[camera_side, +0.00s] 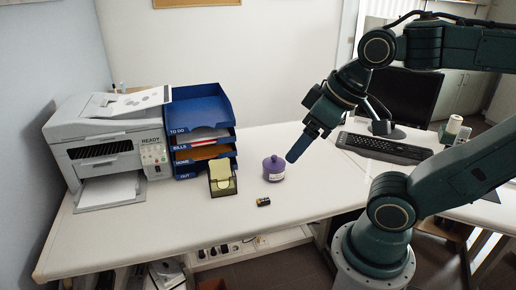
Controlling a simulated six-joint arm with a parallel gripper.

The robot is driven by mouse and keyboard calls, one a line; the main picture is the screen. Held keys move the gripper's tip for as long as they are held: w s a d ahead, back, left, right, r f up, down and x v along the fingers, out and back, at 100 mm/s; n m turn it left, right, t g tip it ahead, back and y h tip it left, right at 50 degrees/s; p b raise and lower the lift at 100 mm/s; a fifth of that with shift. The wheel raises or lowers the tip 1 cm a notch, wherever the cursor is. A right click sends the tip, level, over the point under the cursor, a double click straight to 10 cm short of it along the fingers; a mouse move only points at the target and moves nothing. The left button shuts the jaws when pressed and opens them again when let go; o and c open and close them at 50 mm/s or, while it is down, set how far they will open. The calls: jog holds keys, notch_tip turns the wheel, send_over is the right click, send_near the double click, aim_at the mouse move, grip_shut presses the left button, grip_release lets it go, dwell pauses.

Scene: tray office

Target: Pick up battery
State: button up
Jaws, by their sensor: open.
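A small dark battery (263,202) with a yellowish end lies on its side on the white desk, near the front edge. My gripper (293,157) is above the desk, up and to the right of the battery and apart from it. It points down and to the left, close to a purple lidded jar (273,169) in the picture. The space between its fingers is hard to see from this side, and nothing shows held in it.
Left of the battery stands a note holder (222,179) with yellow paper. Behind it are blue stacked trays (197,112) and a grey printer (107,140). A keyboard (384,147) and monitor (404,95) are at right. The desk (175,225) is clear at front left.

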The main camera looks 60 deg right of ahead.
jog(key=shift+w, duration=0.1)
jog(key=w+d+f+n+g+h, duration=0.3)
jog(key=w+f+n+g+h, duration=0.15)
jog(key=w+f, duration=0.85)
jog(key=d+f+n+t+h, duration=0.2)
jog(key=f+n+h, duration=0.2)
jog(key=f+n, duration=0.5)
jog(key=d+f+n+t+h, duration=0.2)
jog(key=f+n+h, duration=0.2)
jog(key=f+n, duration=0.5)
jog(key=shift+f, duration=1.9)
jog(key=shift+d, duration=0.1)
send_near(263, 202)
jog(key=shift+x, duration=1.7)
